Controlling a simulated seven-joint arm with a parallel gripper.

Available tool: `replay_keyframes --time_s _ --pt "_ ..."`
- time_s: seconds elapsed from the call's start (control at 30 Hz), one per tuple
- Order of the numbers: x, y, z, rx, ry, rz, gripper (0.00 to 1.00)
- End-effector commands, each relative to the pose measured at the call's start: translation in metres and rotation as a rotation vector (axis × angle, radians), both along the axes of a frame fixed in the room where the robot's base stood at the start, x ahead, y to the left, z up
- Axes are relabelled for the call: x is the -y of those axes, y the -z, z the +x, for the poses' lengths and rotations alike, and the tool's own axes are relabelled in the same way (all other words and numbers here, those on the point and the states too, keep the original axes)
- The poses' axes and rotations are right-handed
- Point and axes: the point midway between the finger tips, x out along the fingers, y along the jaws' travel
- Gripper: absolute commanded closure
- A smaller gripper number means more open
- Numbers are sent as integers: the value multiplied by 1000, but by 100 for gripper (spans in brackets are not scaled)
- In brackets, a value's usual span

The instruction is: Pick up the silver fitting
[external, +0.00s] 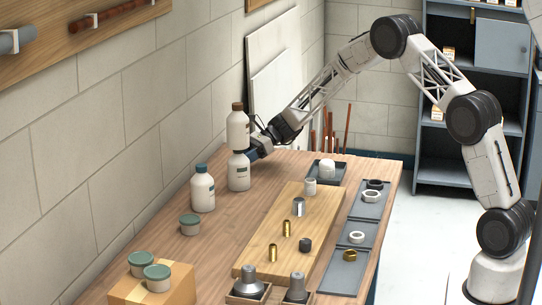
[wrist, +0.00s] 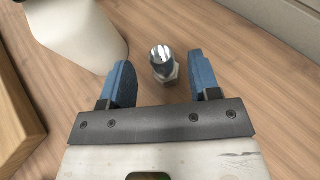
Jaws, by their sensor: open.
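In the wrist view a silver fitting (wrist: 163,63), with a rounded shiny top and a hex-like base, stands on the wooden table between the fingers of my gripper (wrist: 160,80). The two blue fingers are apart, one on each side of it, with a visible gap to both. In the external view my gripper (external: 262,145) is low over the far left part of the table, beside the white bottles. The fitting between the fingers cannot be made out there. Another silver-grey fitting (external: 299,207) stands on the wooden board.
A white bottle (wrist: 75,30) is close to the left finger. White bottles (external: 239,172) (external: 203,190) stand along the wall side. The wooden board (external: 265,245) holds brass and dark fittings. Grey trays (external: 345,272) line the right edge. Green-lidded jars (external: 190,226) stand front left.

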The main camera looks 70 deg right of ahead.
Motion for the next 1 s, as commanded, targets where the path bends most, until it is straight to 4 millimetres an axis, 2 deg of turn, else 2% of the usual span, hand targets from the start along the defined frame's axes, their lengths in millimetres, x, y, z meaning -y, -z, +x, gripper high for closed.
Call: replay_keyframes --time_s 0.27,0.7,1.0 --pt "-1 1 1 0 0 0 43" --pt "-29 16 29 1 0 -1 43" --pt "-34 19 33 0 0 0 43"
